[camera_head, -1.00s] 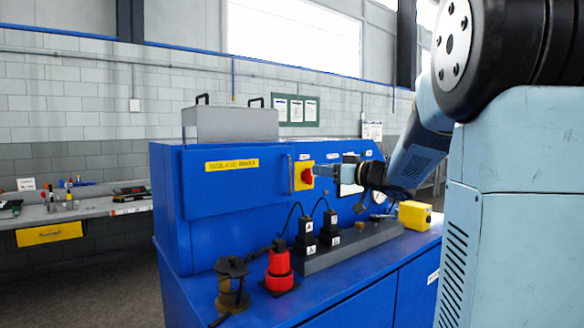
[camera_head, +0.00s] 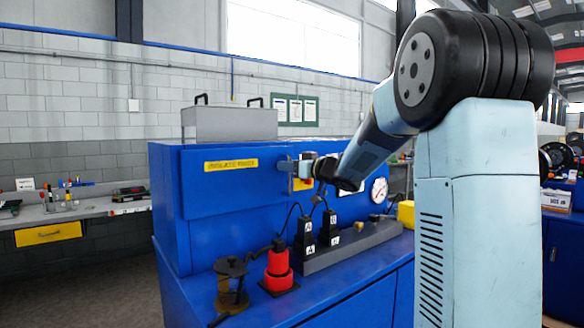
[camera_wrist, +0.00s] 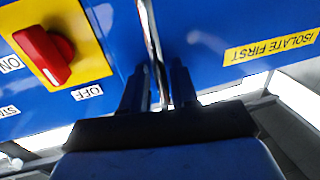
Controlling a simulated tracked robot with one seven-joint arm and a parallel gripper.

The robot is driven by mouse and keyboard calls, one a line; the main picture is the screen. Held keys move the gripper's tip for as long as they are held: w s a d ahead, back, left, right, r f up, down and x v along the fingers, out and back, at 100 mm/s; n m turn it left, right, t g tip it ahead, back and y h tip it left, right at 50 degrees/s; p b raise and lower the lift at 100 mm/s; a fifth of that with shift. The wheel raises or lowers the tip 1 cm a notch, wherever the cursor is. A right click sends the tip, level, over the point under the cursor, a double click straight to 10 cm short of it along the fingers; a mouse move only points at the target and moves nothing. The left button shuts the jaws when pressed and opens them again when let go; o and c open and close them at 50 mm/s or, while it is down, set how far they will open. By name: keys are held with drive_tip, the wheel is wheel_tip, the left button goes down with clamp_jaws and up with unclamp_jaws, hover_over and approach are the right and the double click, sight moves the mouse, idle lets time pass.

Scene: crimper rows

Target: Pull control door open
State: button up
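The control door (camera_head: 225,185) is the blue panel with a yellow ISOLATE FIRST label (camera_head: 231,165). It looks closed, flush with the blue cabinet. Its thin vertical handle shows in the wrist view (camera_wrist: 152,35), near the door's right edge. My gripper (camera_head: 286,166) is at this handle; in the wrist view its two dark fingers (camera_wrist: 157,92) stand one on each side of the handle, with gaps visible. It looks open around the handle. In the head view, the gripper hides most of the handle.
A yellow switch plate with a red knob (camera_wrist: 45,55) sits close beside the handle; the knob points at OFF. Below stand a red plug (camera_head: 279,268), black plugs (camera_head: 306,240) on a grey strip, and a dark post (camera_head: 232,285). A grey box (camera_head: 230,124) sits on top.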

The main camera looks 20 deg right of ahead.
drive_tip(key=shift+c, duration=0.3)
clamp_jaws()
